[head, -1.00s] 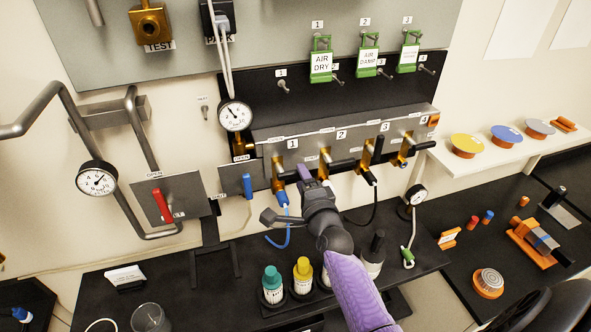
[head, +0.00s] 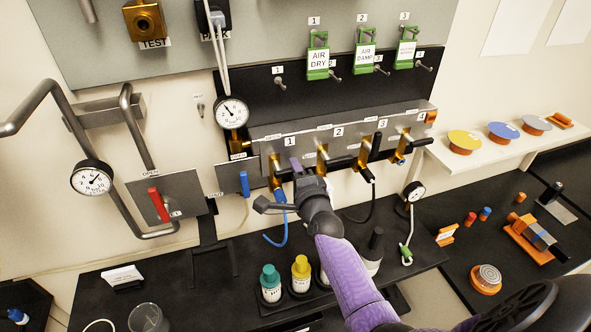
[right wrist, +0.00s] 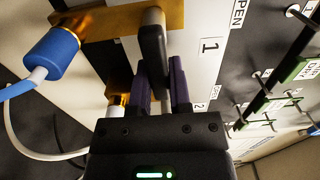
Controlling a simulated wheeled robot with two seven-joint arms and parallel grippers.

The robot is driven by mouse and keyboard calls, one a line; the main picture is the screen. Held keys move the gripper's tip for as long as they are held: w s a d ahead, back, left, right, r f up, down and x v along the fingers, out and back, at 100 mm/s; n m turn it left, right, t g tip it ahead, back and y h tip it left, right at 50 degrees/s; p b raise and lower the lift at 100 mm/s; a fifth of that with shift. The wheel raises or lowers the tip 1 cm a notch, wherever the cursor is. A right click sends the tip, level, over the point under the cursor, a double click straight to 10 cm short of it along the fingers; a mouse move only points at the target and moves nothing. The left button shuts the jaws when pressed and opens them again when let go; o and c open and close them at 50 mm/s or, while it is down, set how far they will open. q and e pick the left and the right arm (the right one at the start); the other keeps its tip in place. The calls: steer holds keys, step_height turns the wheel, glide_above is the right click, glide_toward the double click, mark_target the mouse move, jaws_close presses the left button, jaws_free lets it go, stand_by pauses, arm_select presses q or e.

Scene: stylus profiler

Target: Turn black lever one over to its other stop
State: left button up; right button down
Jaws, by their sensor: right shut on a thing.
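Black lever one (right wrist: 152,42) is a dark, round-ended bar on the brass valve at station 1, clear in the right wrist view. My right gripper (right wrist: 162,88) is shut on it, with its purple fingers on either side of the bar. In the head view my right gripper (head: 295,164) is at the "1" label on the grey manifold (head: 312,133). It largely hides the lever there, so its angle is hard to tell. The station 1 brass valve (head: 274,168) shows just left of the fingers. My left gripper is not in view.
Other black levers stand close on the right: station two's (head: 342,162) points right, station three's (head: 375,147) stands up. A blue connector with hose (right wrist: 52,55) hangs below valve one. A blue lever (head: 244,183) is to the left.

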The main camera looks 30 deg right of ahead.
mark_target(274, 151)
steer(key=n, duration=0.1)
steer(key=r+n+p, duration=0.1)
steer(key=n, duration=0.1)
steer(key=n+p, duration=0.1)
steer(key=shift+a+r, duration=0.15)
steer(key=shift+r, duration=0.1)
steer(key=n, duration=0.1)
steer(key=n+p, duration=0.1)
steer(key=n, duration=0.1)
steer(key=r+n+p, duration=0.1)
steer(key=n, duration=0.1)
steer(key=shift+w+a+r, duration=0.1)
steer(key=shift+a, duration=0.3)
steer(key=n, duration=0.1)
steer(key=n+p, duration=0.1)
steer(key=n, duration=0.1)
steer(key=a+n, duration=0.1)
steer(key=shift+w+r+p, duration=0.15)
steer(key=shift+r+p, duration=0.15)
steer(key=shift+p, duration=0.1)
steer(key=shift+w+a+n, duration=0.1)
steer(key=shift+a+n, duration=0.25)
steer(key=shift+n, duration=0.85)
steer(key=shift+w+a+n, duration=0.1)
steer(key=shift+a+n, duration=0.25)
steer(key=shift+n, duration=0.85)
steer(key=c, duration=0.6)
jaws_free()
steer(key=shift+r, duration=0.1)
steer(key=shift+o, duration=0.2)
